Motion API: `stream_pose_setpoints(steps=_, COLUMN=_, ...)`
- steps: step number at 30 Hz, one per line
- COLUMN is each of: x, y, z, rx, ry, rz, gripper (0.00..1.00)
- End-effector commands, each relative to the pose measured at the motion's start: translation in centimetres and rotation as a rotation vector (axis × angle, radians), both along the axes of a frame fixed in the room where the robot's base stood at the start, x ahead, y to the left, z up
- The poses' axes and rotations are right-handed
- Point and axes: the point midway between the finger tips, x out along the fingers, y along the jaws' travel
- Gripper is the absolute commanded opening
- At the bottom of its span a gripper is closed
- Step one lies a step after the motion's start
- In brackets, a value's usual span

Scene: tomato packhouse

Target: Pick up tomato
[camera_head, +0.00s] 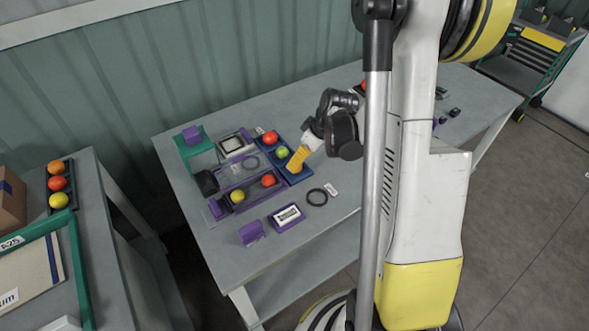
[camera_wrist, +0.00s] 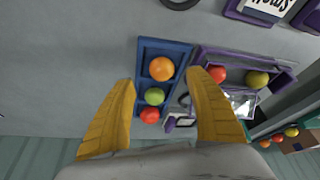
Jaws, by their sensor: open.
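A blue tray (camera_head: 294,177) on the grey table holds a red tomato (camera_head: 270,137) and a green tomato (camera_head: 282,152). In the wrist view the blue tray (camera_wrist: 147,53) holds an orange tomato (camera_wrist: 162,69), a green one (camera_wrist: 154,96) and a red one (camera_wrist: 149,115) in a row.
A purple tray (camera_head: 222,206) beside it holds a red tomato (camera_head: 268,180) and a yellow tomato (camera_head: 238,196). A black ring (camera_head: 317,197) and a purple-framed label (camera_head: 287,216) lie nearby. Another rack (camera_head: 50,186) of tomatoes stands on the left table.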

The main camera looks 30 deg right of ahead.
Motion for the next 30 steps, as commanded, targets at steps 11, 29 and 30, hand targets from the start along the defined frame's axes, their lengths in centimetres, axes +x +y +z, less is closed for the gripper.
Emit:
stream_pose_setpoints(steps=11, x=1.6, y=1.0, z=-4.5, rx=0.0, ry=0.0, rz=0.001, gripper=0.64)
stream_pose_setpoints(steps=29, x=1.8, y=1.1, z=-4.7, rx=0.0, ry=0.0, rz=0.0, gripper=0.22)
stream_pose_setpoints(steps=30, x=1.8, y=1.1, z=-4.7, rx=0.0, ry=0.0, rz=0.0, gripper=0.22)
